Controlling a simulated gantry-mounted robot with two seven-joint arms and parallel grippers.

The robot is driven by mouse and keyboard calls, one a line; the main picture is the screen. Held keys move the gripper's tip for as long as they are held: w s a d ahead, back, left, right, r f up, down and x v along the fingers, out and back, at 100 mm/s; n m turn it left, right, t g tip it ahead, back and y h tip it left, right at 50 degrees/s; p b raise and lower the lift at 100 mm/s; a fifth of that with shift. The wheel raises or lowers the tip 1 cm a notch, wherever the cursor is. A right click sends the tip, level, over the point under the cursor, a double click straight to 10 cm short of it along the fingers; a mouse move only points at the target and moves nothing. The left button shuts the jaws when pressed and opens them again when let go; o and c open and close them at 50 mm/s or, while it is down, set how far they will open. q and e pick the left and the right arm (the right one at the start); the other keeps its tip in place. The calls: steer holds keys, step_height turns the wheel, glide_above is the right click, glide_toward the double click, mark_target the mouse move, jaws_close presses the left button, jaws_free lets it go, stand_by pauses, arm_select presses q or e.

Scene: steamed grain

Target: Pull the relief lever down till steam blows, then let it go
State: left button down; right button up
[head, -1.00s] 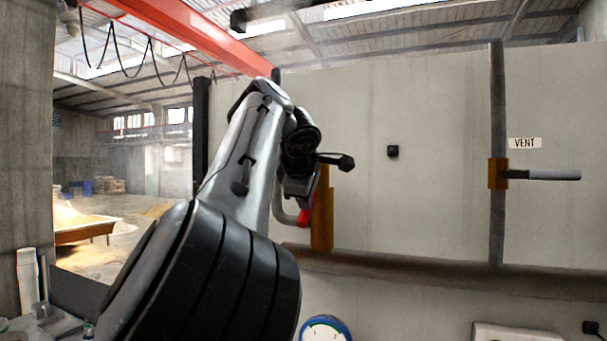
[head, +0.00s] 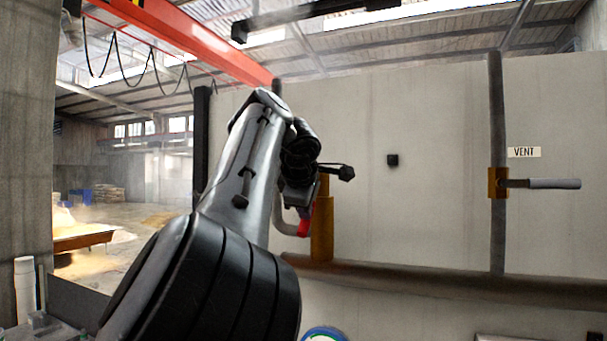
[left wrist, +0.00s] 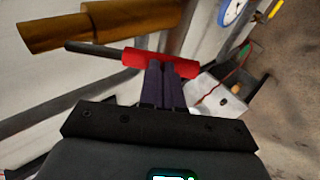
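The relief lever has a red grip (head: 304,228) beside an upright brass valve (head: 322,232) in the head view, partly hidden behind my left arm. In the left wrist view the red grip (left wrist: 160,63) sits on a dark rod, with the brass body (left wrist: 100,25) at upper left. My left gripper (left wrist: 160,68) has its two dark fingers together, their tips lying across the red grip and seeming to touch it. The grip runs crosswise to the fingers, not between them. I see no clear steam jet at the valve. My right gripper is out of view.
A second valve with a grey handle (head: 555,184) sits under a VENT label (head: 524,152) at right. A thick brown pipe (head: 420,280) runs along the pale wall below. A blue-rimmed gauge (left wrist: 232,10) and a pale box (left wrist: 215,97) show in the wrist view.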

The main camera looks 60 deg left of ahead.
arm_select(q)
steer(key=shift+w+a+f, duration=0.1)
steer(key=shift+w+f, duration=0.1)
steer(key=shift+f, duration=0.35)
steer(key=shift+r, duration=0.25)
steer(key=p+v, duration=0.3)
steer(key=v, duration=1.1)
steer(key=shift+r+p, duration=0.3)
steer(key=shift+r, duration=0.35)
steer(key=shift+w, duration=0.1)
